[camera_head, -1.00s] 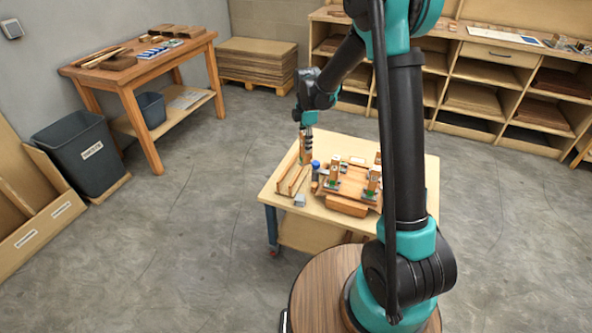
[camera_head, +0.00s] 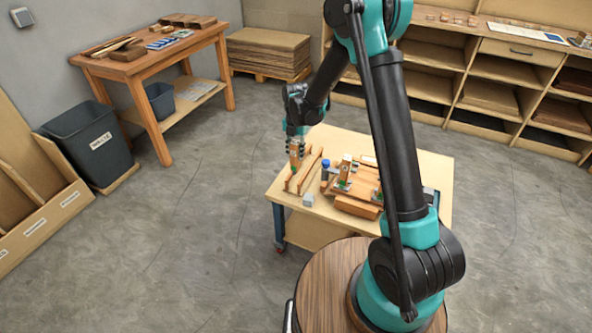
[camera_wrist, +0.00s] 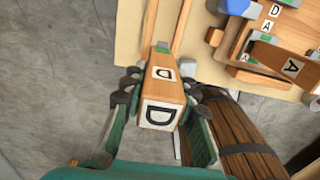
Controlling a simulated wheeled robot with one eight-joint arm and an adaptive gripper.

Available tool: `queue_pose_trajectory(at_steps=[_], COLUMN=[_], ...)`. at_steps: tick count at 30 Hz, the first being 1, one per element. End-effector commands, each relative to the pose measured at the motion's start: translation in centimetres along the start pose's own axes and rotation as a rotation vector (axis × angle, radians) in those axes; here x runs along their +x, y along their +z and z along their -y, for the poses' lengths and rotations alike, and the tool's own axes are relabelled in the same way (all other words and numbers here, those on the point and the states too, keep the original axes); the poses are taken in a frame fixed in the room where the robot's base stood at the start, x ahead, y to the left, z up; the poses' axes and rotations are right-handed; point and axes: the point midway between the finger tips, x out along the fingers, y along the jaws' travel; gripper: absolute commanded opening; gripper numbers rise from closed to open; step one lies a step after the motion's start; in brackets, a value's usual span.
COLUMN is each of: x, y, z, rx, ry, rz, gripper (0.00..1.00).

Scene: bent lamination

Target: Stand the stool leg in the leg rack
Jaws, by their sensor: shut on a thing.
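My gripper (camera_head: 295,146) is shut on the stool leg (camera_head: 294,163), a light wooden block, over the table's left edge. In the wrist view my gripper (camera_wrist: 160,98) grips the stool leg (camera_wrist: 164,82) by its sides. The leg has white D labels on two faces and a green mark at its far end. Two parallel wooden rails (camera_head: 311,168) lie just right of the leg; the rails also show in the wrist view (camera_wrist: 183,20). I cannot tell whether they are the leg rack. The leg's lower end is hard to make out.
A waste bin (camera_head: 93,145) and workbench (camera_head: 150,50) stand left. Floor between is clear.

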Motion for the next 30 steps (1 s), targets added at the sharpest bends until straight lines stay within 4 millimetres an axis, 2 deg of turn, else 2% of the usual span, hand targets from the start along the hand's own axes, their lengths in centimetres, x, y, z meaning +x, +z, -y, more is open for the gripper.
queue_pose_trajectory(at_steps=[1,3,6,14,21,30], x=[1.3,2.8,4.2,5.9,8.9,9.1], y=[0.0,0.0,0.0,0.0,0.0,0.0], z=[0.0,0.0,0.0,0.0,0.0,0.0], rx=[0.0,0.001,0.001,0.001,0.001,0.001], ry=[0.0,0.0,0.0,0.0,0.0,0.0], rz=[0.0,0.0,0.0,0.0,0.0,0.0], gripper=[0.0,0.0,0.0,0.0,0.0,0.0])
